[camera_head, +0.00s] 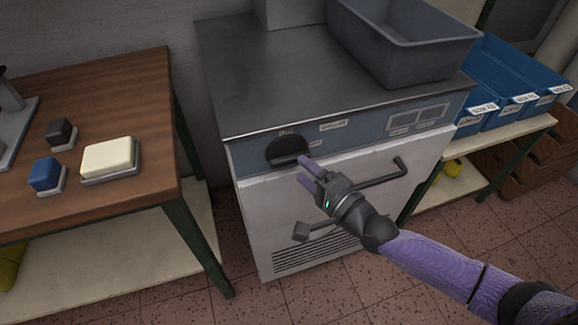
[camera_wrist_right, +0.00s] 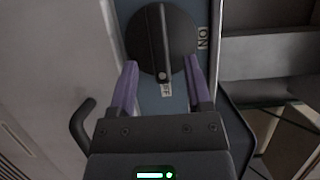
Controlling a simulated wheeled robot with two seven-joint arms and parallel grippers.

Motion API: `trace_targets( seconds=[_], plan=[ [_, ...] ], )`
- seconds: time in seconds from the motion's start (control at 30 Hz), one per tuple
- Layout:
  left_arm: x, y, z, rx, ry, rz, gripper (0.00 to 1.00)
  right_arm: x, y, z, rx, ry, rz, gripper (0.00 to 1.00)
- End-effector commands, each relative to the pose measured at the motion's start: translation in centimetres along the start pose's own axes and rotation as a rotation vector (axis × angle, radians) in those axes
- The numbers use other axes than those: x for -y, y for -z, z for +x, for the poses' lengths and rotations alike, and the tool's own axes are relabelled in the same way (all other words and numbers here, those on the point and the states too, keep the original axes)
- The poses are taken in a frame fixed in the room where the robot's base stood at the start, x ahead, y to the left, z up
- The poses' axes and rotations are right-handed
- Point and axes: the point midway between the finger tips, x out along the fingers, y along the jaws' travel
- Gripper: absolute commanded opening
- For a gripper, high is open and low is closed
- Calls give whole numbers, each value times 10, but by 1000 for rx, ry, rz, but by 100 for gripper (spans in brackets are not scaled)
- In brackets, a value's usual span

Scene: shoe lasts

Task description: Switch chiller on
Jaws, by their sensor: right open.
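The chiller (camera_head: 265,215) is a white cabinet with a steel top and a blue-grey control strip. Its round black knob (camera_head: 287,150) is at the strip's left end. In the right wrist view the knob (camera_wrist_right: 175,30) has a raised ridge whose white mark points to the OFF label (camera_wrist_right: 166,89). The ON label (camera_wrist_right: 202,38) is to the right. My right gripper (camera_head: 304,170) is open at the knob. Its purple fingers (camera_wrist_right: 161,66) straddle the ridge's lower end; I cannot tell whether they touch it. My left gripper is not in view.
A grey tub (camera_head: 400,50) stands on the chiller top. Door handles (camera_head: 385,175) stick out below the knob. A wooden table (camera_head: 120,90) with blocks is on the left; blue bins (camera_head: 480,118) stand on a shelf to the right.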

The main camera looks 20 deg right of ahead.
Motion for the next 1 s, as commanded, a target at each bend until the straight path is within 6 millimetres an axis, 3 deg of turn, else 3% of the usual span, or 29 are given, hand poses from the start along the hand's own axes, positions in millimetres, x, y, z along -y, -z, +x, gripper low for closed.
trace_targets(
  seconds=[0.2,0.53,0.83,1.0],
  plan=[
    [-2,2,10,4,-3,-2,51,-2,0,33,0,-2,0,63],
    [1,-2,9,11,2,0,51,-1,0,38,0,-3,-3,63],
    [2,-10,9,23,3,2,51,-1,0,38,0,-3,-3,0],
    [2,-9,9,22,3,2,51,-1,0,38,0,-4,-3,0]
  ],
)
